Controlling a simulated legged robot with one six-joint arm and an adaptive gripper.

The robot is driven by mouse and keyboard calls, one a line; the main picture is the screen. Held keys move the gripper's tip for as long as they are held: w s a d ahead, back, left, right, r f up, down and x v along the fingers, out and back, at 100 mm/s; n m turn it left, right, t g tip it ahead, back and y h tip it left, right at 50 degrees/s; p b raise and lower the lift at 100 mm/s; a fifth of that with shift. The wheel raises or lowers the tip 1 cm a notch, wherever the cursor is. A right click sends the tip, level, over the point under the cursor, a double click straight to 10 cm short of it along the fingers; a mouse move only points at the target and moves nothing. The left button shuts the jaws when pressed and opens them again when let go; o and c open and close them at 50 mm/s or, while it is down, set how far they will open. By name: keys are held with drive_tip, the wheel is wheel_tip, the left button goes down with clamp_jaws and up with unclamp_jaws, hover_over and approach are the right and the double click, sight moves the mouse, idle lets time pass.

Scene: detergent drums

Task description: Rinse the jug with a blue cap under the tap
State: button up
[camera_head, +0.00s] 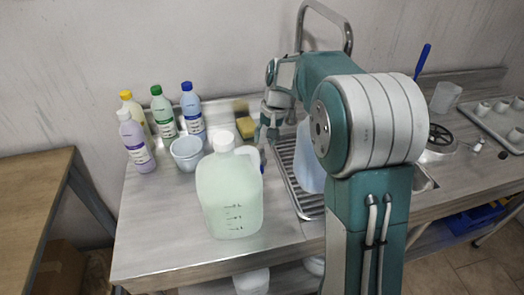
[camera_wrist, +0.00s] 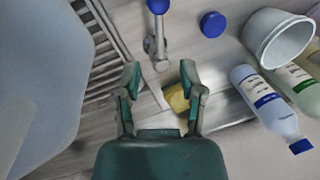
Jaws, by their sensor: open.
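A translucent bluish jug (camera_head: 307,160) stands on the ribbed drainer, partly hidden behind my arm; its top and any cap are hidden. The same bluish jug seems to fill the left of the wrist view (camera_wrist: 40,80), close beside my gripper. A round blue cap-like piece (camera_wrist: 212,24) sits on the counter. A metal fitting with a blue top (camera_wrist: 155,45) shows ahead of the fingers, and a tall metal pipe, probably the tap (camera_head: 345,30), arches behind my arm. My gripper (camera_head: 268,128) is open and empty, its fingers apart in the wrist view (camera_wrist: 160,72).
A pale green jug with a white cap (camera_head: 230,195) stands at the front of the counter. A yellow sponge (camera_head: 246,125) lies near my gripper. A pale blue tub (camera_head: 186,152) and several bottles stand at left. A cup tray (camera_head: 498,118) is at far right.

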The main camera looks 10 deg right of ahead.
drive_tip(key=r, duration=0.3)
drive_tip(key=shift+s+d+r, duration=0.1)
drive_tip(key=shift+d+r, duration=0.3)
idle(2.5)
